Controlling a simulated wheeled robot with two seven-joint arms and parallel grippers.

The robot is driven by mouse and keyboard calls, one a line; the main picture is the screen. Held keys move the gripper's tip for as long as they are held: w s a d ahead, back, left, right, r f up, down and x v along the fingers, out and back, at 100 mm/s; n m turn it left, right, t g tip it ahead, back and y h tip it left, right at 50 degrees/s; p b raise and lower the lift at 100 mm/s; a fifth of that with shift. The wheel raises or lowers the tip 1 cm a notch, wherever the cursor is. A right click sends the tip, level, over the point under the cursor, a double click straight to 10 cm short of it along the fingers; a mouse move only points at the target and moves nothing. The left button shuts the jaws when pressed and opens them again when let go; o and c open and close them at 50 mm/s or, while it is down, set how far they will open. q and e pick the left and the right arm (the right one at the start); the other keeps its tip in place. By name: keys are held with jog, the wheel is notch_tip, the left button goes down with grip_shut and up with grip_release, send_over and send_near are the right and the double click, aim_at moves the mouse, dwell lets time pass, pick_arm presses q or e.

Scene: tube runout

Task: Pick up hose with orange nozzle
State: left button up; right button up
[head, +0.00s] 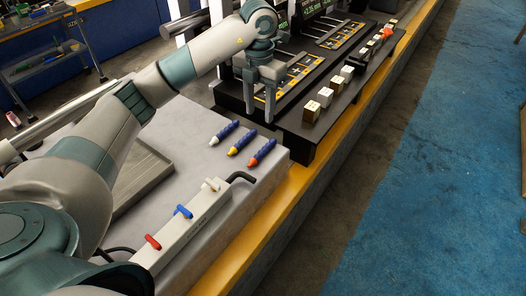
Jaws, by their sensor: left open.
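Three short blue hoses lie side by side on the grey table top. The hose with the orange nozzle (263,151) is the rightmost, its orange tip pointing down-left. The hose with the yellow nozzle (243,139) lies in the middle, and the one with the white nozzle (224,132) is leftmost. My left gripper (259,117) is open with its fingers pointing down, nothing visible between them. It shows beyond the hoses, in front of the black platform, apart from the orange-nozzle hose. My right gripper is not in view.
A pale manifold (195,227) with red, blue and light-coloured valves stands in front of the hoses, a black pipe (241,177) at its end. A grey tray (145,173) lies left. A black platform (293,123) with several small blocks stands behind.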

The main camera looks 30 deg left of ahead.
pick_arm(q)
notch_tip(320, 180, down, 5)
jog(key=p, duration=0.3)
send_over(263, 149)
jog(key=s, duration=0.1)
notch_tip(263, 149, down, 5)
jog(key=shift+s+a+f, duration=0.1)
jog(key=shift+s+a, duration=0.05)
jog(key=shift+f, duration=0.2)
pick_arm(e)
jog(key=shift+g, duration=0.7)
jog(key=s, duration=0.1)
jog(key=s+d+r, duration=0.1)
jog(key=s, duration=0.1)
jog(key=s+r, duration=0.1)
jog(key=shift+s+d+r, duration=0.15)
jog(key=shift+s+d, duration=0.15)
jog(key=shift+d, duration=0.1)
pick_arm(q)
jog(key=shift+f, duration=0.1)
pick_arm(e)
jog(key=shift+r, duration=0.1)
